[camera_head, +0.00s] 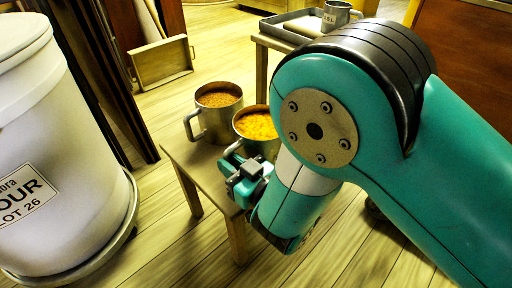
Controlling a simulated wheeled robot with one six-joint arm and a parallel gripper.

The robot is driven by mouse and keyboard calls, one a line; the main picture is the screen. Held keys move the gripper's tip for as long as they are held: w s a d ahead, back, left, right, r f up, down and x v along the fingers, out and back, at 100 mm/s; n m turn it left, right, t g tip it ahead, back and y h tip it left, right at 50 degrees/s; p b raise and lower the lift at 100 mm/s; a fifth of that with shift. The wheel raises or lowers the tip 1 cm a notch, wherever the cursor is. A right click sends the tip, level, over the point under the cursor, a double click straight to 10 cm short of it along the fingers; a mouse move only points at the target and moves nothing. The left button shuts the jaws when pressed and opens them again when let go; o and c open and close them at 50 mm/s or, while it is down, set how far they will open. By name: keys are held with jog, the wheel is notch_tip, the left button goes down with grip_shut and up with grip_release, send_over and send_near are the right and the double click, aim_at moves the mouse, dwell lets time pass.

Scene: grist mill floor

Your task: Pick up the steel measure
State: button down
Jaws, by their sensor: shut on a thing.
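Two steel measures stand close together on a small wooden stool (179,153). The one on the left (203,126) holds brown grain, and its handle points to the lower left. The one on the right (268,148) holds orange-yellow grain and looks upright. My gripper (238,161) is at the near left side of the right measure and is shut on it, at its handle side. The fingers and my arm hide the lower part of this measure, so I cannot tell whether its base touches the stool.
A large white flour bin (62,150) stands at the left. Behind the stool, a table carries a grey tray (272,30) and another steel mug (337,17). A shallow wooden frame (160,63) leans at the back. Plank floor is open at the front.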

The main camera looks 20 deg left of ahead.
jog(key=shift+f, duration=0.1)
dwell(0.4)
jog(key=shift+r, duration=0.2)
notch_tip(320, 180, up, 20)
jog(key=p, duration=1.7)
jog(key=shift+w, duration=0.1)
